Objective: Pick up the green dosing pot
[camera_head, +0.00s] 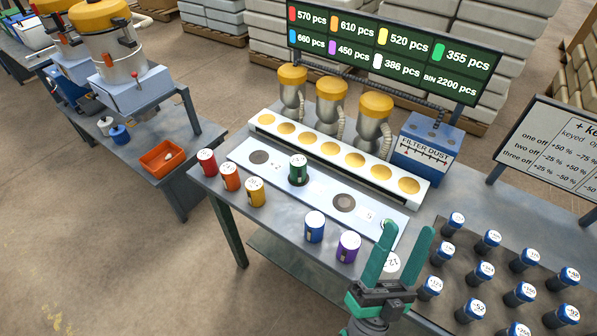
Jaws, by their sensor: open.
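The green dosing pot (298,170) stands upright on the long pale plate (322,192) on the table, near a dark round spot on its left half. It has a white top with a mark on it. My gripper (408,240) is at the lower right with its two teal fingers spread apart and nothing between them. It is well to the right of and nearer than the green pot, not touching it. A white-topped pot (390,262) marked 12 shows partly behind the fingers.
Red (207,163), orange (230,177), yellow (256,193), blue (314,227) and purple (348,247) pots line the table's front edge. A white rail with yellow cups (326,149) stands behind the plate. Several dark numbered pots (484,273) fill the right side. A blue filter dust box (424,150) stands behind.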

